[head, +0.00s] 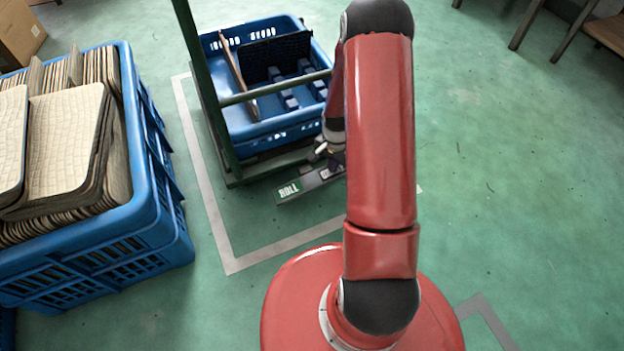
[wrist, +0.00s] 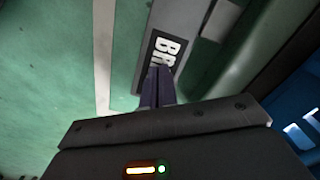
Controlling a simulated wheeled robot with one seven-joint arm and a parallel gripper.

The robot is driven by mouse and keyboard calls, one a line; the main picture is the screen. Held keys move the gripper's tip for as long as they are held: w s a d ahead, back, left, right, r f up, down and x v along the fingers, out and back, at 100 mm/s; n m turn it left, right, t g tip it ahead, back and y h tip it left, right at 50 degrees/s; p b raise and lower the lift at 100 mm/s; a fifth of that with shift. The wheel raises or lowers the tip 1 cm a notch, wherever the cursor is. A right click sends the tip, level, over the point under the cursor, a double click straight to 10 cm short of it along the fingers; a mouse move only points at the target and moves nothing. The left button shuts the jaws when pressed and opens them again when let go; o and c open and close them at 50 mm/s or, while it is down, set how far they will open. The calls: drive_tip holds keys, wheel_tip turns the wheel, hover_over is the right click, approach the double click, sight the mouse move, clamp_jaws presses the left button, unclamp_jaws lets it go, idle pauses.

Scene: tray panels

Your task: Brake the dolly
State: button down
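The dolly (head: 238,178) has a dark green frame with upright posts and carries a blue crate. A grey plate (head: 308,184) sticks out low at its front, with a green "ROLL" label (head: 288,190) at its left end. In the wrist view the plate (wrist: 185,25) shows a dark label (wrist: 165,50) reading "BR"; the rest of that word is hidden. My gripper (wrist: 157,72) has its two dark fingers together, with nothing seen between them, over the label's near end. I cannot tell if the tips touch. In the head view my gripper (head: 322,150) is just above the plate, partly hidden by my arm.
The blue crate (head: 245,133) on the dolly holds dark and brown panels. A large blue crate (head: 150,150) full of tan panels stands at left. A pale floor line (head: 212,205) borders the dolly. Table legs stand at top right; the green floor at right is clear.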

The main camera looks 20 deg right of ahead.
drive_tip(key=shift+f, duration=0.9)
drive_tip(key=shift+r, duration=0.15)
drive_tip(key=shift+r+p, duration=2.3)
drive_tip(key=shift+r, duration=1.1)
